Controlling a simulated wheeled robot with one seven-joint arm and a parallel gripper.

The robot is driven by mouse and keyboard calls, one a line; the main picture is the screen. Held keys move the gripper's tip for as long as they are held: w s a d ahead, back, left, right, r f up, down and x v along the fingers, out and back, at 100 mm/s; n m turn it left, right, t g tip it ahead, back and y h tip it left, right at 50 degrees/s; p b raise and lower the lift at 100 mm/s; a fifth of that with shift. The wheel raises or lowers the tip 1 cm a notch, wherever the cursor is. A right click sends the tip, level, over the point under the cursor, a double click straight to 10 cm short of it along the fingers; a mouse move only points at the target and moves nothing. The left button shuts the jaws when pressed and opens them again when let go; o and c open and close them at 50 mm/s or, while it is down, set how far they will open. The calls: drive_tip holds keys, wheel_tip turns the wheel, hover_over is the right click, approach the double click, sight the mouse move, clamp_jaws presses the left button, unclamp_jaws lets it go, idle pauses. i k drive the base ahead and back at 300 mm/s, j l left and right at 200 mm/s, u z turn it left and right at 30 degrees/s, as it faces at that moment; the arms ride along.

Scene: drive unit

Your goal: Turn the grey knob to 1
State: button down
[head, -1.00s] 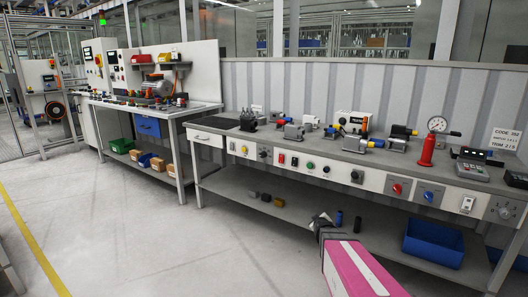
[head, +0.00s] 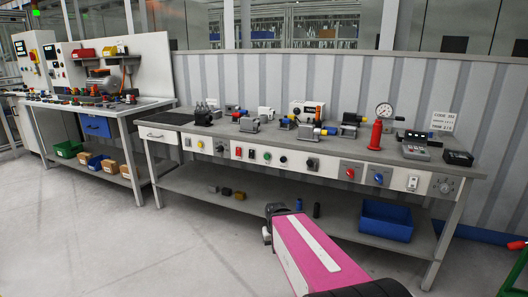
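The grey knob (head: 445,187) is a round dial on a grey plate at the right end of the workbench's front panel. Markings around it are too small to read, so I cannot tell its setting. My gripper (head: 268,222) is the small dark end of my pink arm, low in the middle of the head view. It is in front of the bench's lower shelf, left of and lower in the picture than the knob, and well apart from it. Its fingers are too small and dark to tell whether they are open.
The workbench (head: 400,160) panel also carries a red knob (head: 350,173), a blue knob (head: 379,178) and a white switch (head: 412,183). A blue bin (head: 386,220) sits on the lower shelf. A green frame (head: 515,275) stands at the right edge. The floor before the bench is clear.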

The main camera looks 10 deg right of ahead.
sight(444, 187)
drive_tip(key=i+l, duration=0.15)
drive_tip(key=l, duration=0.25)
drive_tip(key=i+l+u, duration=0.15)
drive_tip(key=l, duration=0.25)
drive_tip(key=i+l, duration=0.1)
drive_tip(key=l, duration=0.3)
drive_tip(key=i+l+u, duration=0.15)
drive_tip(key=l, duration=0.25)
drive_tip(key=i+l, duration=0.1)
drive_tip(key=l, duration=0.3)
drive_tip(key=k+z, duration=0.1)
drive_tip(key=z, duration=0.4)
drive_tip(key=k+z, duration=0.1)
drive_tip(key=z, duration=0.35)
drive_tip(key=k+z, duration=0.1)
drive_tip(key=z, duration=0.9)
drive_tip(key=k, duration=0.05)
